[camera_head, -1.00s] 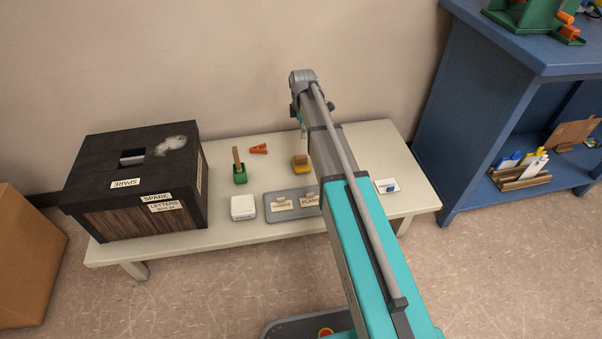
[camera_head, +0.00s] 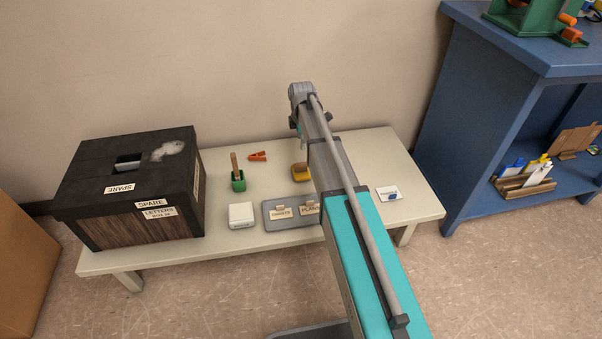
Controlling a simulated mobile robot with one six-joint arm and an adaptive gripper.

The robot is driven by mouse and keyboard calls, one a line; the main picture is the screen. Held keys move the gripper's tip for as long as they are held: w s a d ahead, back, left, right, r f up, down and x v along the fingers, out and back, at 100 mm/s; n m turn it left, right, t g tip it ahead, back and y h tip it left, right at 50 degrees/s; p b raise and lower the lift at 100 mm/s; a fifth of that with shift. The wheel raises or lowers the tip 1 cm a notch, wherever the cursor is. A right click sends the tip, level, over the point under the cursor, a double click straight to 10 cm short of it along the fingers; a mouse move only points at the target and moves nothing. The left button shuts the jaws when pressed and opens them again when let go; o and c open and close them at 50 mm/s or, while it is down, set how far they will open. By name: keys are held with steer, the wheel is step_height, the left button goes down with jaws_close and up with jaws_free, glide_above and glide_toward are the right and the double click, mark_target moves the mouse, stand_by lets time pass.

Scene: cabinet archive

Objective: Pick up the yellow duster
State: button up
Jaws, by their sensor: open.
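A small yellow block with a brownish top (camera_head: 300,174), which looks like the yellow duster, lies on the pale low table (camera_head: 250,240), right of the middle. My arm passes just to its right and may hide part of it. My gripper cannot be made out; the far end of my arm rises above the back edge of the table, and what hangs behind it is hidden.
A green holder with a wooden stick (camera_head: 238,180), an orange clip (camera_head: 258,156), a white box (camera_head: 241,215) and a grey tray with labels (camera_head: 280,224) stand nearby. A black SPARE box (camera_head: 130,190) fills the left end. A blue shelf (camera_head: 480,110) stands right.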

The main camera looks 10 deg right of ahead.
mark_target(301, 164)
steer(key=shift+f+b, duration=3.6)
steer(key=shift+f, duration=0.25)
steer(key=shift+f, duration=0.1)
steer(key=shift+w+a+f+b, duration=0.1)
steer(key=shift+f+b, duration=1.2)
steer(key=shift+w+f+b, duration=0.1)
steer(key=shift+f+b, duration=1.15)
steer(key=shift+b, duration=0.05)
jaws_close()
